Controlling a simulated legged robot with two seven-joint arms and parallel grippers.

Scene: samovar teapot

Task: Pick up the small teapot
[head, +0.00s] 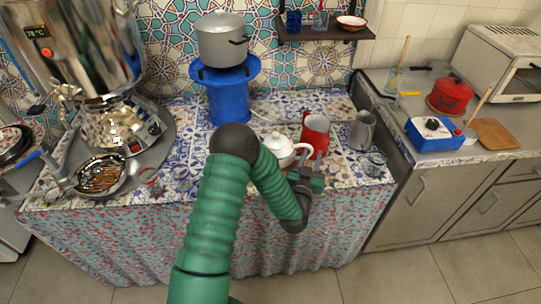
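The small white teapot (281,147) stands on the tiled counter near its front edge, partly hidden by my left forearm. Its lid knob shows on top and its right side reaches toward the red pitcher. My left gripper (311,159) is just right of and in front of the teapot, fingers pointing up and away in the picture. The two fingers show apart with a gap between them, and nothing is seen held. Whether a finger touches the teapot cannot be told. My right gripper is out of view.
A red pitcher (316,132) stands close behind the gripper. A grey metal jug (362,130) and a glass (375,163) are to the right. A blue stand (228,95) bears a grey pot (222,40) behind. A large samovar (85,50) stands left.

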